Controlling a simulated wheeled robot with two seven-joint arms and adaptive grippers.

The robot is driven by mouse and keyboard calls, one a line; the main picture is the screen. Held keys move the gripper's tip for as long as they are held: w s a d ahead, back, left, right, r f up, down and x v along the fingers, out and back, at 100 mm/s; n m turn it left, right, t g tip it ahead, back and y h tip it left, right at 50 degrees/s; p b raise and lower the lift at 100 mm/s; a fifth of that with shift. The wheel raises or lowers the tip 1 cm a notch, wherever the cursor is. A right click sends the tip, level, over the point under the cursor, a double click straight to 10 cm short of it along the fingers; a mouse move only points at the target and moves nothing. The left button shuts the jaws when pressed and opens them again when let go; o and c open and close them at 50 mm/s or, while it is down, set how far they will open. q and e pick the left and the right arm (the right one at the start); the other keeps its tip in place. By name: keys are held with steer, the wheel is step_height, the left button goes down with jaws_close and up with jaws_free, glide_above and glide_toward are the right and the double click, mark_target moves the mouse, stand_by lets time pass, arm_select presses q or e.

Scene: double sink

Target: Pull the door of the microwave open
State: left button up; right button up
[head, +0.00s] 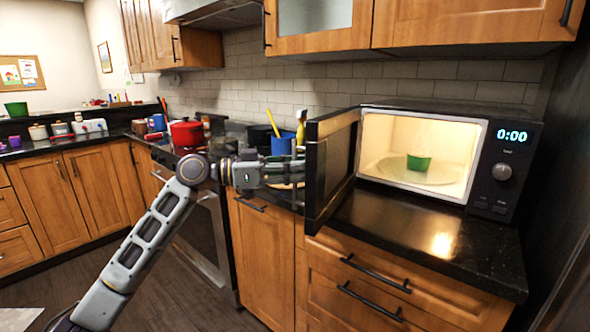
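The microwave (432,110) stands on the dark counter at the right, with its lit inside showing. Its door (331,165) is swung wide open towards the left and sticks out over the counter's front. A green cup (418,162) sits on the round plate inside. My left gripper (296,168) is at the outer face of the door, near its free edge, by what looks like the handle. The fingers are small and overlap the door, so I cannot tell whether they grip it. My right gripper is out of view.
The microwave's control panel (504,165) reads 0:00. A red pot (187,133) stands on the stove behind my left arm, and a blue container (281,145) stands behind the gripper. The counter (420,230) in front of the microwave is clear. Wooden drawers with dark handles lie below.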

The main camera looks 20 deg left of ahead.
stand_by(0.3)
arm_select(q)
steer(key=shift+a, duration=0.1)
steer(key=v, duration=1.2)
stand_by(0.3)
stand_by(0.5)
